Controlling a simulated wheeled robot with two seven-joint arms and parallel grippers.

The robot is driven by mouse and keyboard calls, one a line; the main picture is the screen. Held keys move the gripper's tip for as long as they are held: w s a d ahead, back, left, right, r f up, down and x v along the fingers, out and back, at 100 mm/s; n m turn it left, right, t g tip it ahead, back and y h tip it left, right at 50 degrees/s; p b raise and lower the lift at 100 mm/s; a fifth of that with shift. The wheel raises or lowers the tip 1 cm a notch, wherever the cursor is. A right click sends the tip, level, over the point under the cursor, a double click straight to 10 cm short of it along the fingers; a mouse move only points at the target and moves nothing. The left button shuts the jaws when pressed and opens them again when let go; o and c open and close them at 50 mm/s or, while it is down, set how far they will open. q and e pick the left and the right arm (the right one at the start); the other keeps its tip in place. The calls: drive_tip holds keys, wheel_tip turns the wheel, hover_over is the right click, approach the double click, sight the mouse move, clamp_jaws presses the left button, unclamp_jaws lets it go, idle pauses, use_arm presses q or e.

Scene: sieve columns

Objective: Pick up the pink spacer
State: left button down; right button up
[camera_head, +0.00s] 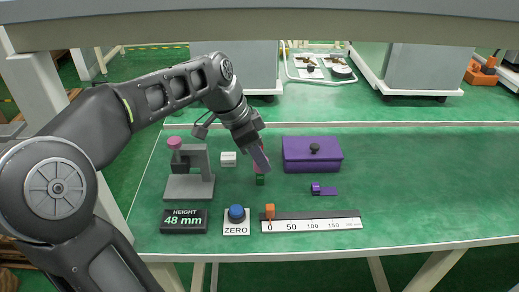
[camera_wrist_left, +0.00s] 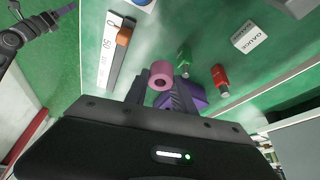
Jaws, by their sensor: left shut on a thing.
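The pink spacer (camera_wrist_left: 161,74) is a short ring with a dark hole, held between the fingertips of my left gripper (camera_wrist_left: 160,92) in the left wrist view. In the head view my left gripper (camera_head: 260,160) points down over the middle of the table and mostly hides the spacer. A green cylinder (camera_head: 260,180) shows just below the fingertips there. It also stands beside the spacer in the wrist view (camera_wrist_left: 184,58).
A red cylinder (camera_wrist_left: 220,78) stands near the green one. A grey gauge stand (camera_head: 190,187) with a pink top is at left, above the height display (camera_head: 184,221). A purple box (camera_head: 312,165), blue button (camera_head: 237,213) and ruler (camera_head: 335,223) surround the area. The table's right side is clear.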

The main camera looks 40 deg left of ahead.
use_arm(q)
drive_tip(key=s+d, duration=0.8)
drive_tip(key=s, duration=0.2)
drive_tip(key=shift+s, duration=0.35)
drive_tip(key=shift+w, duration=0.1)
